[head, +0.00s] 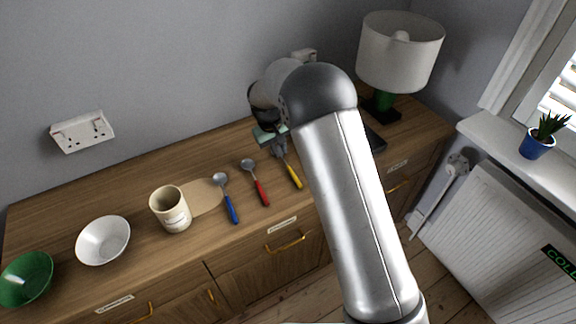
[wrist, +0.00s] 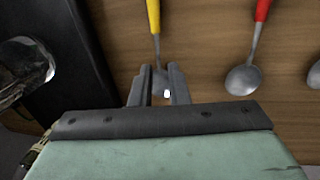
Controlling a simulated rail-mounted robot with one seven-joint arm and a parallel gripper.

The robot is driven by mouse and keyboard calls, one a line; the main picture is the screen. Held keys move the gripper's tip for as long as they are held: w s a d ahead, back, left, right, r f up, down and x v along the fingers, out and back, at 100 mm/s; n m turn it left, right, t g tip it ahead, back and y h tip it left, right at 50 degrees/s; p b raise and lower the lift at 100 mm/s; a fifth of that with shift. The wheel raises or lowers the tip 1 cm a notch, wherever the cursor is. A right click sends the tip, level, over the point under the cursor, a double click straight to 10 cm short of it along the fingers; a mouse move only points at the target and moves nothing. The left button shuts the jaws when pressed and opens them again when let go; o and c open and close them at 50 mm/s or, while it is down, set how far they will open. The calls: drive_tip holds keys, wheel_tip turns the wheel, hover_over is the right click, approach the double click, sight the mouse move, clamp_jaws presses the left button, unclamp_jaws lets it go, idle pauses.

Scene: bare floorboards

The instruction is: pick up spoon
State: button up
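A yellow-handled utensil (head: 293,172) lies on the wooden sideboard, rightmost of three in a row. In the wrist view its yellow handle (wrist: 153,16) points away from me, and its metal end lies between my fingers, partly hidden. My gripper (wrist: 159,72) is open around that end, with a gap between the fingers; I see no clear grip. A red-handled spoon (head: 256,184) lies to its left, with its bowl (wrist: 243,79) at right in the wrist view. A blue-handled spoon (head: 228,199) lies further left. In the head view my gripper (head: 281,146) is partly hidden by my arm.
A mug (head: 172,213), a tan board (head: 203,196), a white bowl (head: 103,241) and a green bowl (head: 27,279) stand to the left. A lamp (head: 399,52) and a dark flat object (head: 375,139) are to the right. The wall is close behind.

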sight(283, 158)
drive_tip(key=shift+w+d+f, duration=0.15)
drive_tip(key=shift+w+f, duration=0.05)
drive_tip(key=shift+f, duration=0.65)
drive_tip(key=shift+w+d+f, duration=0.15)
drive_tip(key=shift+f, duration=0.7)
clamp_jaws()
drive_tip(key=shift+r, duration=0.15)
